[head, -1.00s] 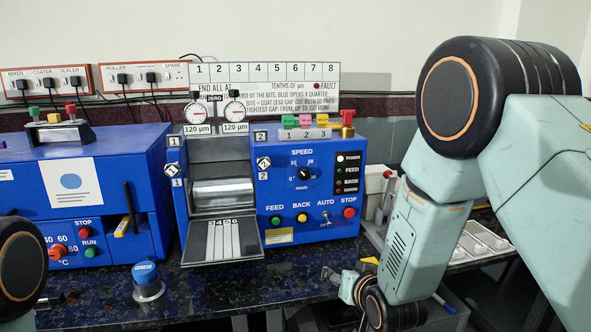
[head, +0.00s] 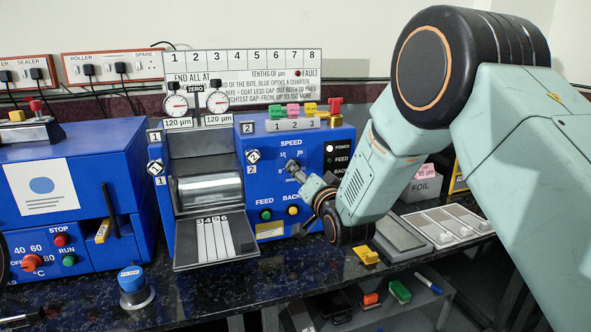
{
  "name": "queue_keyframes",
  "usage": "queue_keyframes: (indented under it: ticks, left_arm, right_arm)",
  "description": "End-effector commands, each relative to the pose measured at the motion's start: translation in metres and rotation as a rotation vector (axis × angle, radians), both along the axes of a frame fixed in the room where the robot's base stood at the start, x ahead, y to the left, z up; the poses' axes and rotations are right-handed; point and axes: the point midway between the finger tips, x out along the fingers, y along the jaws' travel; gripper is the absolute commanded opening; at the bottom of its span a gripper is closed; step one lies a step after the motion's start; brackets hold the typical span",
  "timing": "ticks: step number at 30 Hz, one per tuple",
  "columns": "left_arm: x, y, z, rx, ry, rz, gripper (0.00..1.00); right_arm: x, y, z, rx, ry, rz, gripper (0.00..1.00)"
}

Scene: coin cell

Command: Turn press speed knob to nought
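The press speed knob sits under the SPEED label (head: 291,142) on the blue press front (head: 215,150). My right gripper (head: 294,171) is in front of its dial and hides the knob, so I cannot see its pointer. Part of the printed scale still shows above the fingertips. I cannot tell whether the fingers touch the knob or how far apart they are. My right forearm also covers the AUTO switch and STOP button area. A grey piece that looks like my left gripper (head: 14,320) is cut off at the lower left corner.
The green FEED button (head: 266,214) and yellow BACK button (head: 293,210) are close below the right gripper. A blue-topped weight (head: 132,279) stands on the dark bench. A yellow piece (head: 364,255) lies at the bench's front edge, below my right wrist.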

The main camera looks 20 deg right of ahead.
Motion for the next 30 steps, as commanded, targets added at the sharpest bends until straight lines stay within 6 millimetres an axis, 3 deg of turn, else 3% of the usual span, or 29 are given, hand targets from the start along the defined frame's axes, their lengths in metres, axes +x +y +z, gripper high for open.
queue_keyframes:
  ticks: [10,23,30]
  left_arm:
    - [0.000,0.000,-0.004,0.000,-0.001,0.000,0.40]
    - [0.000,0.000,-0.004,0.000,-0.001,0.000,0.40]
    - [0.000,0.000,-0.004,0.000,-0.001,0.000,0.40]
  right_arm:
    - [0.040,0.004,-0.001,-0.001,0.000,0.000,0.54]
    - [0.047,0.006,0.000,-0.002,0.002,0.000,0.54]
    - [0.047,0.006,-0.001,-0.002,0.002,0.000,0.34]
